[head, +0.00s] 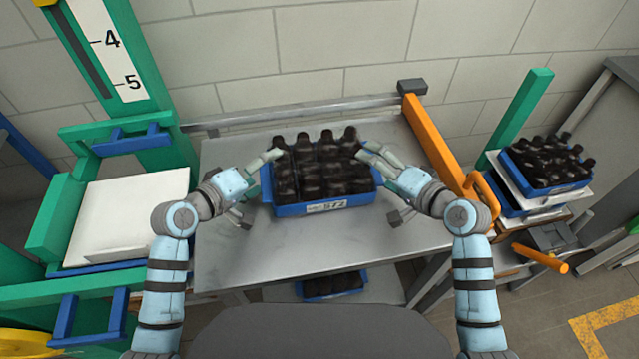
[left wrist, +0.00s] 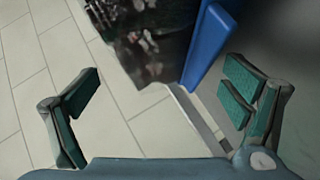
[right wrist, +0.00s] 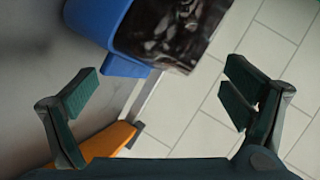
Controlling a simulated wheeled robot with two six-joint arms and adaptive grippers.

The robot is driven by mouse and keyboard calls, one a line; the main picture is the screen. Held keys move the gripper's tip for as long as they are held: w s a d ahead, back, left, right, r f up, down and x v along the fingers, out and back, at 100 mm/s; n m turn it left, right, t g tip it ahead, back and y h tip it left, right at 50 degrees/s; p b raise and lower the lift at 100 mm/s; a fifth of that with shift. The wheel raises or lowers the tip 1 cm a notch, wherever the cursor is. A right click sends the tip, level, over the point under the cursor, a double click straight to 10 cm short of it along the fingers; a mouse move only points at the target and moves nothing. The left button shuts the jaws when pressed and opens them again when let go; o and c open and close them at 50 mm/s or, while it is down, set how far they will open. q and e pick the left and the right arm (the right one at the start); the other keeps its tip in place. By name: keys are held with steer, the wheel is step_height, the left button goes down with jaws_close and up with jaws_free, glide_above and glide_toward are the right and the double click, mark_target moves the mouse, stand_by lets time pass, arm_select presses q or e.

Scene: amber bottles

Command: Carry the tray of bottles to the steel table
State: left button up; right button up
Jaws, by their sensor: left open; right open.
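A blue tray (head: 290,209) full of dark bottles (head: 318,165) sits on the grey steel table (head: 300,248), a white label on its front wall. My left gripper (head: 259,190) is open at the tray's left end, one finger near the back corner and the other near the front. My right gripper (head: 379,189) is open at the right end in the same way. Blue tray wall shows between or near the open fingers in the left wrist view (left wrist: 207,45) and right wrist view (right wrist: 122,64). Whether any finger touches the tray cannot be told.
A second blue tray of bottles (head: 519,178) stands on a stand at the right, beside an orange rail (head: 432,142). Another tray (head: 331,293) is under the table. A green frame with a white platform (head: 128,215) is at the left. The table front is clear.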

steer(key=shift+s+r, duration=0.1)
steer(key=shift+s, duration=0.05)
arm_select(q)
steer(key=v, duration=1.1)
steer(key=shift+s, duration=0.2)
arm_select(e)
steer(key=v, duration=1.2)
arm_select(q)
steer(key=shift+w, duration=0.1)
arm_select(e)
steer(key=shift+a, duration=0.1)
